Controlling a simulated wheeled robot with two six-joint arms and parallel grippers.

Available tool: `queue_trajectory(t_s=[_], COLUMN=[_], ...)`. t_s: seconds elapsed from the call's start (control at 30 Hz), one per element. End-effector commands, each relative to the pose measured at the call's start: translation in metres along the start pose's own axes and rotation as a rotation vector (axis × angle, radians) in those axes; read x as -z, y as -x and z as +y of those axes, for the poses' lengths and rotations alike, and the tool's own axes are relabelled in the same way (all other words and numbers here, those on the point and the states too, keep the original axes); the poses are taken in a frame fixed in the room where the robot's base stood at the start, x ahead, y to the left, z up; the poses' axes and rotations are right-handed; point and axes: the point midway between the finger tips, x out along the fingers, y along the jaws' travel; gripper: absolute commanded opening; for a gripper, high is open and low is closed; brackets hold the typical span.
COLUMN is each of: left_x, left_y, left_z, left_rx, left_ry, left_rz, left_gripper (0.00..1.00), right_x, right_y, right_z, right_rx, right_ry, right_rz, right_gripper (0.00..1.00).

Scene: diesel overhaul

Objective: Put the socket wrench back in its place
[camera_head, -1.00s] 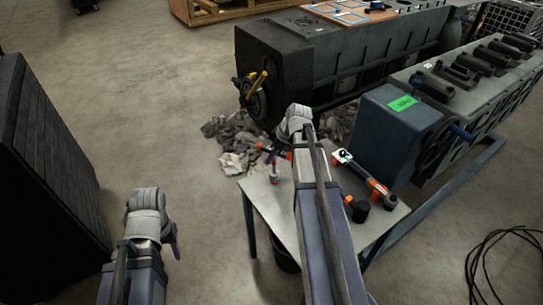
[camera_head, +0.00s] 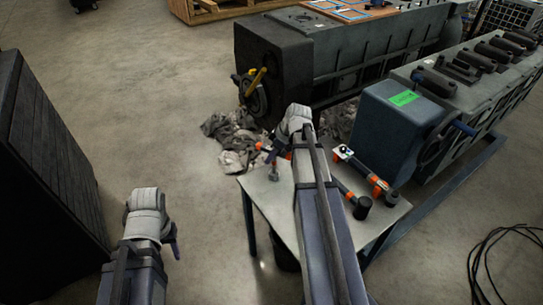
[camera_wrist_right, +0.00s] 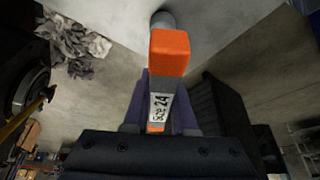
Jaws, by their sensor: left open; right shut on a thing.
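The socket wrench (camera_wrist_right: 160,105), orange with a white "Size 24" label and a grey socket end, is between the purple fingers of my right gripper (camera_wrist_right: 163,100). In the head view the held wrench (camera_head: 273,171) shows at the table's left side, and my right gripper (camera_head: 277,151) is partly hidden by its own wrist. Whether the socket end touches the table, I cannot tell. My left gripper (camera_head: 173,240) is open and empty, low at the left, away from the table.
The small metal table (camera_head: 262,197) carries another orange-and-grey tool (camera_head: 362,170) and one with a black socket (camera_head: 362,208). Engine blocks (camera_head: 400,125) stand behind and right. Rags (camera_head: 235,145) lie on the floor behind the table. A dark cabinet (camera_head: 45,170) stands left.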

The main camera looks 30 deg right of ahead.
Motion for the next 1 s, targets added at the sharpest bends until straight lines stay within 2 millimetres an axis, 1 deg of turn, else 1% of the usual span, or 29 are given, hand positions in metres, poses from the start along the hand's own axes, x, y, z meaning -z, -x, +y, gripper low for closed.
queue_trajectory(t_s=[0.07,0.1,0.37,0.4,0.57,0.87,1.0], left_x=[0.0002,0.0001,0.0001,0.0001,0.0001,0.0001,0.0001], left_y=[-0.0038,-0.0022,-0.0019,-0.0019,-0.0019,-0.002,-0.002], left_z=[0.0003,0.0002,0.0002,0.0002,0.0002,0.0002,0.0002], left_rx=[0.0,0.0,0.0,0.0,0.0,0.0,0.0], left_ry=[0.0,0.0,0.0,0.0,0.0,0.0,0.0], left_rz=[0.0,0.0,0.0,0.0,0.0,0.0,0.0], left_gripper=[0.5,0.5,0.5,0.5,0.5,0.5,0.5], right_x=[-0.0014,-0.0007,-0.0007,-0.0007,-0.0007,-0.0008,-0.0008], right_y=[-0.0036,-0.002,-0.0018,-0.0018,-0.0018,-0.0018,-0.0018], right_z=[0.0,0.0,0.0,0.0,0.0,0.0,0.0], right_rx=[0.0,0.0,0.0,0.0,0.0,0.0,0.0], right_ry=[0.0,0.0,0.0,0.0,0.0,0.0,0.0], right_rz=[0.0,0.0,0.0,0.0,0.0,0.0,0.0], right_gripper=[0.0,0.28,0.57,0.6,0.6,0.94,0.95])
